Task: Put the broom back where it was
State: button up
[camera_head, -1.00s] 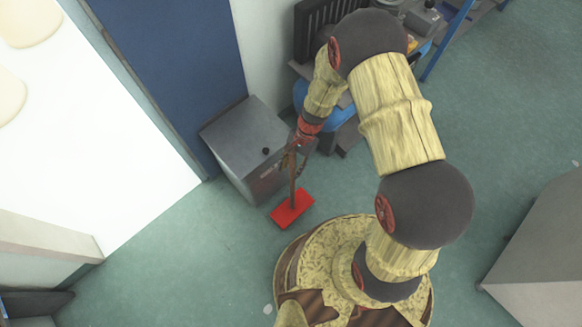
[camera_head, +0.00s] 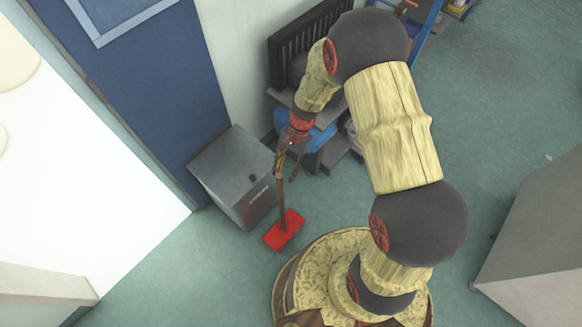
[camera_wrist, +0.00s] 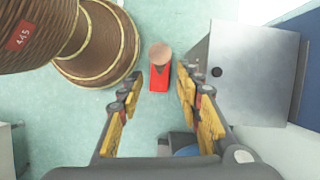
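The broom has a flat red head (camera_head: 283,230) and a thin brown handle. It stands roughly upright on the green floor, beside a grey cabinet. My gripper (camera_head: 284,168) is at the upper part of the handle, pointing down. In the wrist view, the fingers of my gripper (camera_wrist: 159,80) are spread wide, with a clear gap between them. There the broom shows end-on as a round brown handle top over the red head (camera_wrist: 159,80), between the lines of the two fingers and a little beyond their tips. I cannot tell whether either finger touches it.
The grey cabinet (camera_head: 232,172) stands close left of the broom, against a blue door (camera_head: 150,75). A dark slatted piece and a blue object (camera_head: 318,138) are behind my gripper. A large grey box (camera_head: 535,240) is at the right. The floor at right centre is clear.

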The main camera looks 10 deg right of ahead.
jog(key=s+d+r+n+t+h, duration=0.1)
jog(key=d+r+n+t, duration=0.15)
jog(key=r, duration=1.05)
jog(key=d+r+n+t, duration=0.1)
jog(key=r+n+t, duration=0.15)
jog(key=r, duration=1.05)
jog(key=s+d+r+n+t+h, duration=0.1)
jog(key=s+d+r+n, duration=0.1)
jog(key=s+r, duration=0.5)
jog(key=s+d+r+n+t+h, duration=0.1)
jog(key=s+d+r+n+t, duration=0.1)
jog(key=s+r, duration=0.4)
jog(key=shift+s+d+r+n+h, duration=0.3)
jog(key=shift+s+d+r, duration=0.1)
jog(key=shift+d, duration=0.35)
jog(key=shift+c, duration=0.6)
